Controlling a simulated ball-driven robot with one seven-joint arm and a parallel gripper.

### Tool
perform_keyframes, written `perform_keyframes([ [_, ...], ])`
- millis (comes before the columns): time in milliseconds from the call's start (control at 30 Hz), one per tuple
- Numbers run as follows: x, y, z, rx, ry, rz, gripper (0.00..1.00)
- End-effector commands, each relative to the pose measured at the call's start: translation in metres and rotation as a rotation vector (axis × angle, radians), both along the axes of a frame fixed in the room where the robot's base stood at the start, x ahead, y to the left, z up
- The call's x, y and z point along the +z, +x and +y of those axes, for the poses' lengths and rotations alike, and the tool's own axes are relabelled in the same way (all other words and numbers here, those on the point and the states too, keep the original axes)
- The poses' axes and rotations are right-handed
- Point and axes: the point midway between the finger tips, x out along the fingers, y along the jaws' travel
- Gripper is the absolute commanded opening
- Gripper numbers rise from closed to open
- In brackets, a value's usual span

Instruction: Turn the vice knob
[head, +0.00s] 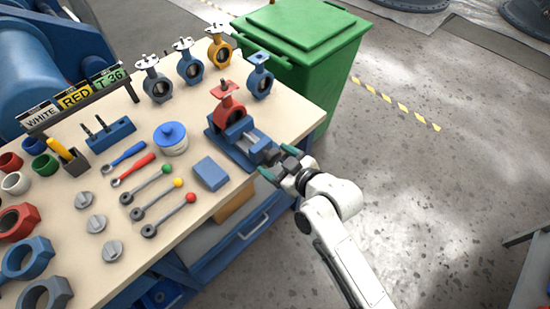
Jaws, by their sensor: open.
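A blue vice (229,152) sits at the right edge of the workbench and holds a red butterfly valve (229,106) upright. The vice's screw end points to the lower right, towards my gripper (277,166). My gripper is open, with its greenish fingertips beside the vice's front end. The vice knob is a small dark shape (272,155) at that end, partly hidden by the gripper. I cannot tell whether the fingers touch it.
The workbench (195,185) carries several valves at the back, rods with coloured balls, wrenches, a blue-lidded pot (171,138) and a blue block (210,174). A green bin (305,50) stands behind the bench.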

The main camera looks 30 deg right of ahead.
Motion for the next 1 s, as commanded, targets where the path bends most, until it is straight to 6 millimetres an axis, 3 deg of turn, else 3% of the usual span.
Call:
perform_keyframes([
  [433, -0.0036, 0.0089, 0.0022, 0.0, 0.0, 0.0, 0.79],
  [1000, -0.0038, 0.0087, 0.0022, 0.001, 0.0, 0.001, 0.26],
])
